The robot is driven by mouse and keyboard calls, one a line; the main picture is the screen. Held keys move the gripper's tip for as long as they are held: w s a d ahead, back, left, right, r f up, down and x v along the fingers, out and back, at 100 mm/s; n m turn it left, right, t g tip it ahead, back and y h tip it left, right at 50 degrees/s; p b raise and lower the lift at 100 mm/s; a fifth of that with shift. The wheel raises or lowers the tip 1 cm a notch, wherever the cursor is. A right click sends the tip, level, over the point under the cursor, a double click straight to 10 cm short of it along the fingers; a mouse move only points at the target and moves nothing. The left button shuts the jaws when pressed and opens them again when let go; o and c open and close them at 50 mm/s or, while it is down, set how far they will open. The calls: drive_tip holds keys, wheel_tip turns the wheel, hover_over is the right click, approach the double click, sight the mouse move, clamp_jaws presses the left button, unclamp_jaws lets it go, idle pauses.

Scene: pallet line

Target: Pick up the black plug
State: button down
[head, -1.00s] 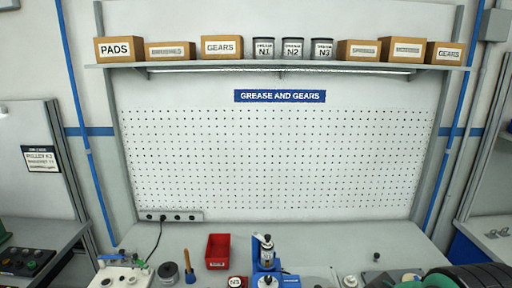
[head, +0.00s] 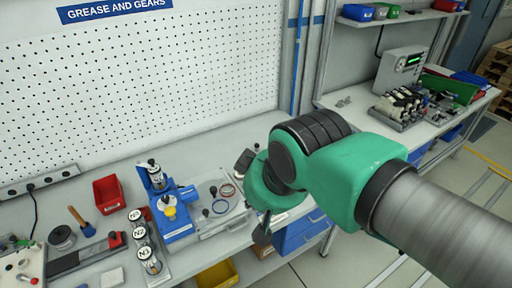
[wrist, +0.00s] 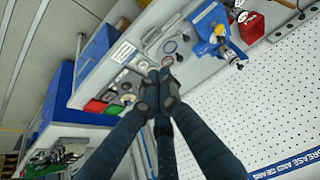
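Small dark knob-like pieces stand on a clear tray (head: 238,219) on the bench in the head view. One dark piece (head: 206,212) is at the tray's left part. I cannot tell for sure which is the black plug. My gripper (head: 262,236) hangs to the right of the tray, near the bench's front edge, pointing down. In the wrist view the dark fingers of my gripper (wrist: 160,75) converge with their tips close together over the bench. Nothing is visibly held. Any small gap between the tips is too small to judge.
A blue press (head: 178,224) stands left of the tray, beside white-lidded grease jars (head: 149,261) and a red bin (head: 108,194). Red and blue rings lie in the tray. Blue drawers (head: 298,238) are under the bench. A second bench with machines is at the right.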

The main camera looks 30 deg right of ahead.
drive_tip(key=c, duration=1.5)
unclamp_jaws()
drive_tip(key=shift+o, duration=0.2)
drive_tip(key=w+d+r+m+g+p, duration=0.1)
drive_tip(key=w+d+p, duration=0.25)
drive_tip(key=w, duration=0.75)
drive_tip(key=w+d+r+m+p, duration=0.15)
drive_tip(key=w+d, duration=0.35)
drive_tip(key=w, duration=0.7)
drive_tip(key=w+d+m+g+p, duration=0.1)
drive_tip(key=w+d+p, duration=0.3)
drive_tip(key=w, duration=0.7)
drive_tip(key=w+d+f+m+g+h+p, duration=0.1)
drive_tip(key=w+d+f+p, duration=0.1)
drive_tip(key=w+d+f, duration=0.9)
drive_tip(key=w+d+f+m+p, duration=0.1)
drive_tip(key=w+d+f, duration=0.3)
drive_tip(key=f, duration=0.3)
drive_tip(key=w+d+f+g+p, duration=0.1)
drive_tip(key=w+d+f, duration=0.3)
drive_tip(key=f, duration=0.4)
drive_tip(key=shift+d+m+p, duration=0.35)
drive_tip(key=shift+d+p, duration=0.35)
drive_tip(key=shift+p, duration=0.05)
